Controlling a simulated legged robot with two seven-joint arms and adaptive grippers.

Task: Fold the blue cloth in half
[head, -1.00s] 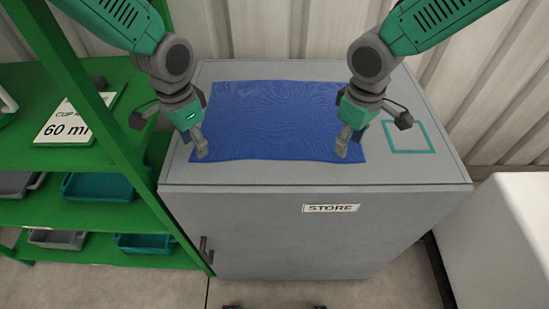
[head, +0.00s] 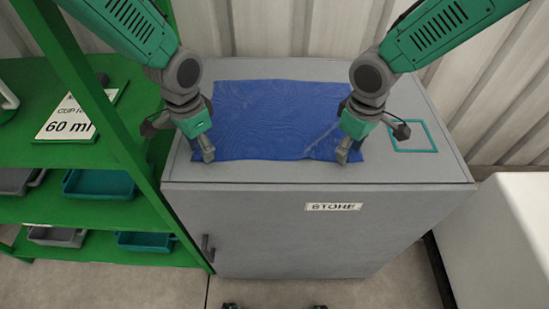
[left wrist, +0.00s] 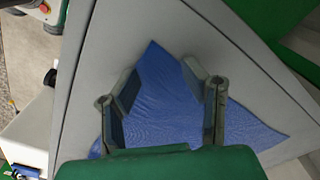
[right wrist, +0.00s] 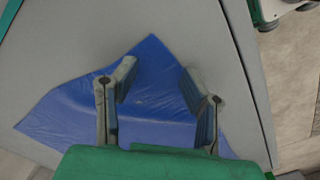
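The blue cloth (head: 270,120) lies spread out on top of the grey cabinet, with faint creases on its right part. My left gripper (head: 207,156) is low over its front left corner. In the left wrist view the fingers (left wrist: 165,105) stand apart, with a cloth corner (left wrist: 155,75) between and beyond them. My right gripper (head: 345,157) is low over the front right corner. In the right wrist view its fingers (right wrist: 160,102) also stand apart, with a cloth corner (right wrist: 150,65) between and beyond them. I cannot tell whether the fingertips touch the cloth.
The grey cabinet (head: 420,172) has a STORE label (head: 334,207) on its front. A teal square outline (head: 428,151) marks its top at the right. A green shelf (head: 120,155) with trays stands close on the left. A white block (head: 515,225) stands at the right.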

